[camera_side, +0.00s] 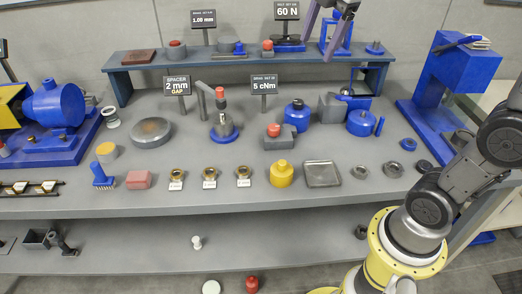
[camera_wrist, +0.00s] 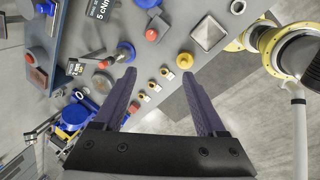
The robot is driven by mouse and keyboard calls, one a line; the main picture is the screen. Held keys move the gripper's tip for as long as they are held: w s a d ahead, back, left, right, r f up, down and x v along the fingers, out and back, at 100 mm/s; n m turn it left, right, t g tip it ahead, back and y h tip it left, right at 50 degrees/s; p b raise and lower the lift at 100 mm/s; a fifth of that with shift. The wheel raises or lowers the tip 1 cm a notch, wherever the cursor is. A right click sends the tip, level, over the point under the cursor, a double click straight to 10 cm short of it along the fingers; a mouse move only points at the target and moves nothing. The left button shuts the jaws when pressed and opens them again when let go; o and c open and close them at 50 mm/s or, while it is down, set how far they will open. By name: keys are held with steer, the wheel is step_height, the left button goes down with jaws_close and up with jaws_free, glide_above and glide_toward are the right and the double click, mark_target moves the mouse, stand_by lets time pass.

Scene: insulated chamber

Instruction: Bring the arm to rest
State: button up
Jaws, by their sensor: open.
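My gripper (camera_side: 316,48) hangs at the top right of the side view, in front of the raised back shelf, with its purple fingers pointing down. In the wrist view my gripper (camera_wrist: 158,73) has its two purple fingers spread wide apart with nothing between them. It is above the bench, and the bench items look small beyond the fingertips. The rest of my arm bends in from the right side of the side view. The upper part of my gripper is cut off by the top edge of the side view.
The grey bench (camera_side: 240,190) holds a yellow canister (camera_side: 281,174), a square metal tray (camera_side: 323,174), several brass rings and a blue-based post (camera_side: 224,130). A raised shelf (camera_side: 150,69) with signs runs along the back. A blue press (camera_side: 455,85) stands at right, a blue motor (camera_side: 55,105) at left.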

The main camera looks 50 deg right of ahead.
steer(key=s+a+f+m+t, duration=0.1)
steer(key=s+a+f+m, duration=0.1)
steer(key=s+f+m, duration=0.4)
steer(key=s+a+f+m+t, duration=0.1)
steer(key=s+a+f+m, duration=0.2)
steer(key=s+f+m, duration=0.3)
steer(key=shift+s+a+m+y, duration=0.2)
steer(key=shift+s+m+y, duration=0.1)
steer(key=shift+s+m, duration=1.55)
